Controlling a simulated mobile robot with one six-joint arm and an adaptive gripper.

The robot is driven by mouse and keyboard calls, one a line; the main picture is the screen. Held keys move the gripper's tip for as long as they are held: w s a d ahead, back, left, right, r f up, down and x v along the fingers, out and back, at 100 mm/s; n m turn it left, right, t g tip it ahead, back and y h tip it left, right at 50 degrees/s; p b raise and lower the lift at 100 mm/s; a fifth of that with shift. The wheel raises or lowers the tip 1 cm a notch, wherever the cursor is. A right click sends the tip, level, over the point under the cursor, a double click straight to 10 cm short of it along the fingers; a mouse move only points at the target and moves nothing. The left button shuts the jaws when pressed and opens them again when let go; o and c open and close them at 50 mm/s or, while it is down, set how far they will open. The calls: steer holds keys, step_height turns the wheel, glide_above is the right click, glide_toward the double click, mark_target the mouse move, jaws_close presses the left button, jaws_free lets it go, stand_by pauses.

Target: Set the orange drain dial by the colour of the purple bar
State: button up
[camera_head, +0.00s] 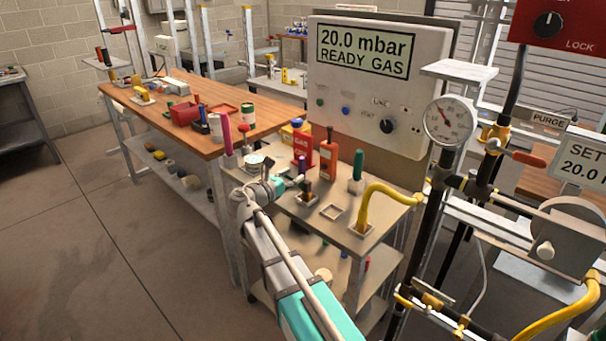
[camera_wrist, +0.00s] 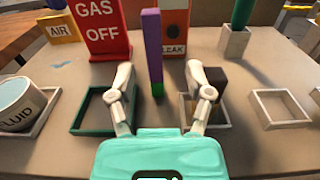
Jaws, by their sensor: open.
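The purple bar (camera_wrist: 152,45) stands upright in the wrist view, with a green band (camera_wrist: 157,90) at its lower end. It shows small in the head view (camera_head: 302,164), close to my gripper (camera_head: 291,185). In the wrist view my gripper (camera_wrist: 161,128) is open, its fingers apart to either side of the bar's line. The bar appears beyond the fingertips; I see no finger touching it. I cannot make out an orange drain dial; an orange handle (camera_head: 529,159) near the PURGE label shows in the head view.
A red GAS OFF box (camera_wrist: 97,28) and an orange LEAK box (camera_wrist: 175,28) stand behind. A green-rimmed square holder (camera_wrist: 78,117) and an empty pale holder (camera_wrist: 280,108) flank my fingers. A brown block (camera_wrist: 213,80) is by the right finger. A FLUID cup (camera_wrist: 18,100) stands left.

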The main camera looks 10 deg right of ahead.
mark_target(300, 169)
steer(key=shift+w+x, duration=0.3)
steer(key=shift+x, duration=1.6)
steer(key=shift+w+d+f, duration=0.1)
steer(key=shift+w+d, duration=0.25)
steer(key=shift+w, duration=0.05)
jaws_close()
